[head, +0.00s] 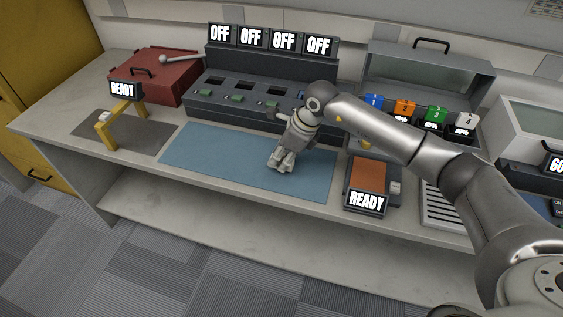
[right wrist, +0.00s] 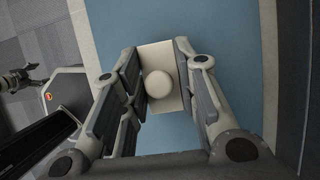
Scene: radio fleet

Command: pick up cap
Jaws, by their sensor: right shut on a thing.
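My right gripper (head: 279,163) points down over the blue mat (head: 205,158) in the head view. In the right wrist view my right gripper (right wrist: 162,100) is shut on a pale, flat rectangular piece with a round knob, which I take to be the cap (right wrist: 153,52). The cap lies between the two fingers above the blue mat. In the head view the gripper hides the cap, and I cannot tell whether it touches the mat. A small dark jaw shape at the left edge of the right wrist view may be my left gripper (right wrist: 22,78); its opening is unclear.
A charger with several OFF displays (head: 268,40) stands behind the mat. A red case (head: 155,78) and a yellow stand (head: 118,125) are to the left. An orange pad (head: 367,178) with a READY display is to the right. The mat's left part is clear.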

